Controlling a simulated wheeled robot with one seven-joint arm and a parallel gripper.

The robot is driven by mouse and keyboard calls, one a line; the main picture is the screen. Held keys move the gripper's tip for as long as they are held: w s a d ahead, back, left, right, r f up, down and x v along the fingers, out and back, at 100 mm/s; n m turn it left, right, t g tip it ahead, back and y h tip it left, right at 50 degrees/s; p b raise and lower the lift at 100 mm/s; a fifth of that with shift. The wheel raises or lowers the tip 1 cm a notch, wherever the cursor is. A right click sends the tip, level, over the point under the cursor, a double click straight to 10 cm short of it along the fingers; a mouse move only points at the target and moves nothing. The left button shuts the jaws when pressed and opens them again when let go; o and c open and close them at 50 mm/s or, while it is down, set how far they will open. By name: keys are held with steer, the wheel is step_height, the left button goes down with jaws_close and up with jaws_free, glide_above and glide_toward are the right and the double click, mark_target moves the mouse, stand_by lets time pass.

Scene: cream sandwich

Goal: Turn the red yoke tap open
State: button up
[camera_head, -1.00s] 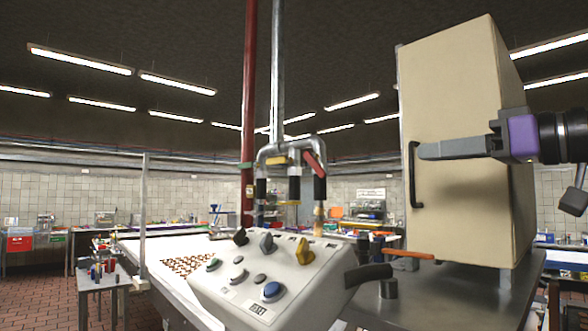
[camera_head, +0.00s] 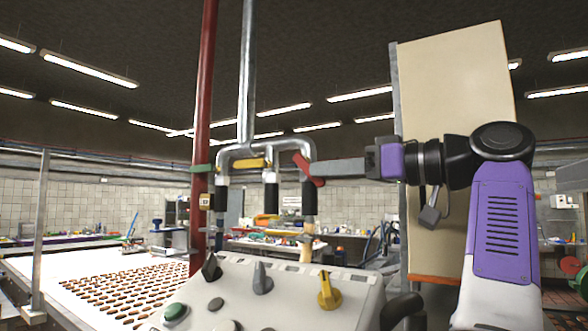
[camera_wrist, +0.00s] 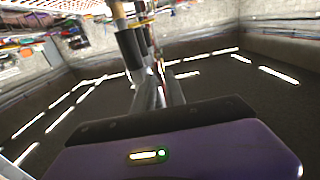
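The red yoke tap (camera_head: 307,168) is a red lever on the right leg of the grey pipe frame, tilted from upper left to lower right in the head view. My gripper (camera_head: 322,171) reaches in from the right at the tap's height, its fingers pointing left. The fingertips are at or very close to the lever's right side; I cannot tell whether they touch. The fingers show edge-on there. The wrist view shows narrow grey shapes ahead of my purple palm, with a small red patch between them, but the finger gap is unclear.
A yellow handle (camera_head: 252,163) and a green handle (camera_head: 202,168) sit on the neighbouring pipes. A thick red pipe (camera_head: 204,100) rises at the left. A white control panel (camera_head: 235,300) with several knobs stands below. A tall beige cabinet (camera_head: 455,85) stands behind my arm.

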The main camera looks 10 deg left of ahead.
mark_target(301, 168)
steer(key=p+x, duration=0.1)
steer(key=x, duration=0.3)
steer(key=shift+a+r+p, duration=0.1)
steer(key=shift+p, duration=0.2)
steer(key=shift+x, duration=0.75)
steer(key=shift+c, duration=0.3)
jaws_close()
